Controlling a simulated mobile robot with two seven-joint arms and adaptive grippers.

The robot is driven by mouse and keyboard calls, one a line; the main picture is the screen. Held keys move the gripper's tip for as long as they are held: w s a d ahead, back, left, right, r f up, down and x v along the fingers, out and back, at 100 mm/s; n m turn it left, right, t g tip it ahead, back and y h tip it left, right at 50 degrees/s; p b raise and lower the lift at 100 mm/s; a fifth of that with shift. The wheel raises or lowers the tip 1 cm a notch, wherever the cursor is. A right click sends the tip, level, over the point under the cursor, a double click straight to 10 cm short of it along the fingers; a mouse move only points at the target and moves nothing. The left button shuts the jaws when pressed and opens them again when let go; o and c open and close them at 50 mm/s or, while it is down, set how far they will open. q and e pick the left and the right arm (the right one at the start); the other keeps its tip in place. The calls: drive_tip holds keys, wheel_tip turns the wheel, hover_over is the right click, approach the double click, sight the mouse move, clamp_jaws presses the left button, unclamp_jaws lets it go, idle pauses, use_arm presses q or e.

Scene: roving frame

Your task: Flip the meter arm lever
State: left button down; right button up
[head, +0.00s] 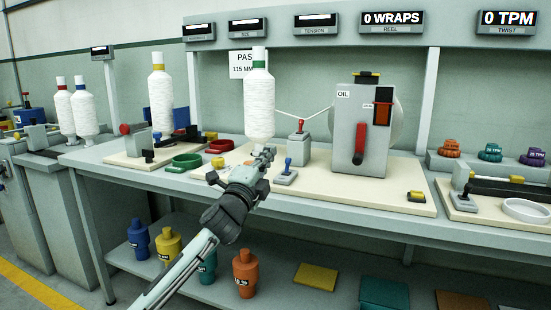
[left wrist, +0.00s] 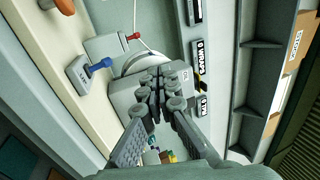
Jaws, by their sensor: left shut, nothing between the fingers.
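Several levers stand on the bench, and no label I can read names the meter arm. A blue-knobbed lever (head: 288,164) on a small grey plate is just right of my left gripper (head: 264,158). Behind it, a red-knobbed lever (head: 300,126) tops a grey block. A larger red handle (head: 360,143) is on the front of the grey OIL box (head: 343,125). In the left wrist view, the blue lever (left wrist: 99,66) and red lever (left wrist: 133,36) lie left of and above the fingers (left wrist: 166,82). My left gripper is shut and empty, apart from both levers. My right gripper is not seen.
A tall white yarn cone (head: 259,105) stands directly behind my left gripper. A white strand runs from near it to the OIL box. The cream board (head: 325,185) is clear in front of the box.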

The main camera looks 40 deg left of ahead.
use_arm(q)
drive_tip(key=shift+s+d+r, duration=0.1)
drive_tip(key=shift+s+r, duration=0.15)
drive_tip(key=shift+s, duration=0.25)
drive_tip(key=shift+s+d+r, duration=0.1)
drive_tip(key=shift+s+r, duration=0.1)
drive_tip(key=shift+s, duration=0.3)
wheel_tip(320, 180, down, 24)
drive_tip(key=s+n+g, duration=0.1)
drive_tip(key=n+g, duration=0.4)
drive_tip(key=g, duration=0.1)
drive_tip(key=s+d+f+n+g, duration=0.2)
drive_tip(key=s+f, duration=0.2)
drive_tip(key=f, duration=0.5)
drive_tip(key=s+d+f+n+g, duration=0.1)
drive_tip(key=s+f+n+g, duration=0.15)
drive_tip(key=f, duration=0.65)
drive_tip(key=s+d+f+n+g+h, duration=0.1)
drive_tip(key=s+d+f+g, duration=0.3)
drive_tip(key=s+f, duration=0.8)
drive_tip(key=s+d+f+n+g+h, duration=0.2)
drive_tip(key=s+d+f+n+g, duration=0.1)
drive_tip(key=s+d+f, duration=0.5)
drive_tip(key=s+f+g, duration=0.1)
drive_tip(key=s+f, duration=0.2)
drive_tip(key=s, duration=0.3)
drive_tip(key=shift+s+d+f+h, duration=0.15)
drive_tip(key=shift+f+h, duration=0.15)
drive_tip(key=shift+f, duration=0.05)
